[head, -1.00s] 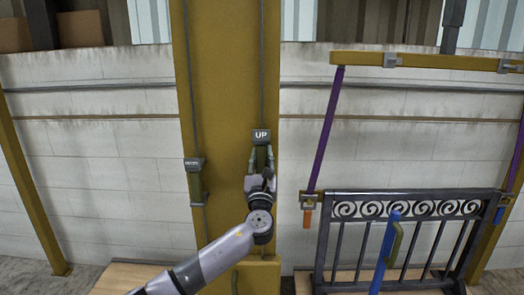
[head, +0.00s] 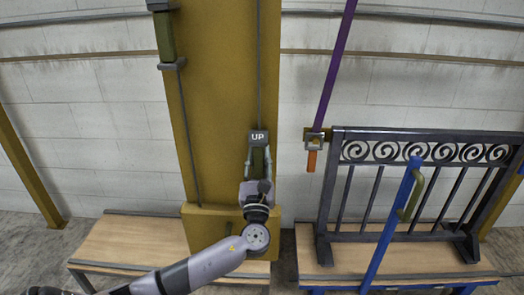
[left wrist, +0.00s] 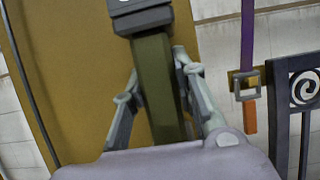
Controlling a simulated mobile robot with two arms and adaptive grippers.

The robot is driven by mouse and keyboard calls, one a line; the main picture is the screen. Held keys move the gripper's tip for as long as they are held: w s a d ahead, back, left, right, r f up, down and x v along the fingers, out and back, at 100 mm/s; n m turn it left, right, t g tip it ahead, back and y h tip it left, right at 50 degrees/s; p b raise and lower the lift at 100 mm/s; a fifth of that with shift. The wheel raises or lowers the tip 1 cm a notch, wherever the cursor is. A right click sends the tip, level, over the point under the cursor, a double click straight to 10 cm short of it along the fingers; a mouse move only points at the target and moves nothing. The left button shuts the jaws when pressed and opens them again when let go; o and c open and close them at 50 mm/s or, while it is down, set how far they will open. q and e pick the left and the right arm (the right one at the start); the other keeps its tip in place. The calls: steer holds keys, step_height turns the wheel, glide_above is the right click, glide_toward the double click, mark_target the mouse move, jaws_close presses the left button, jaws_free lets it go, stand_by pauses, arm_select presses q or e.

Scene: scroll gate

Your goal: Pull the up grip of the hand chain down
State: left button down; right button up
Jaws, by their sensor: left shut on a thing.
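The up grip (head: 258,137) is a green bar with a dark cap marked "UP", hanging on the hand chain (head: 260,60) in front of the yellow column. My left gripper (head: 258,160) is shut around the green bar just below the cap. In the left wrist view, the up grip (left wrist: 156,80) runs between my two grey fingers, and its lower end is hidden behind the gripper body. The other grip (head: 166,38), also green, hangs higher on the left strand, its cap cut by the top edge. My right gripper is not in view.
The yellow column (head: 220,110) stands against a white block wall. A wooden-topped bench (head: 130,240) is at lower left. A dark scroll gate (head: 420,190) stands on the right bench, with a blue bar (head: 390,225) leaning before it. A purple strap (head: 335,70) hangs beside the gate.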

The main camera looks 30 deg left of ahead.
arm_select(q)
steer(key=c, duration=1.7)
jaws_free()
steer(key=shift+d+f, duration=0.1)
steer(key=shift+f, duration=0.7)
steer(key=o, duration=0.3)
steer(key=shift+r, duration=0.1)
steer(key=shift+o, duration=0.6)
steer(key=shift+r, duration=0.25)
steer(key=shift+s, duration=0.1)
steer(key=v, duration=1.2)
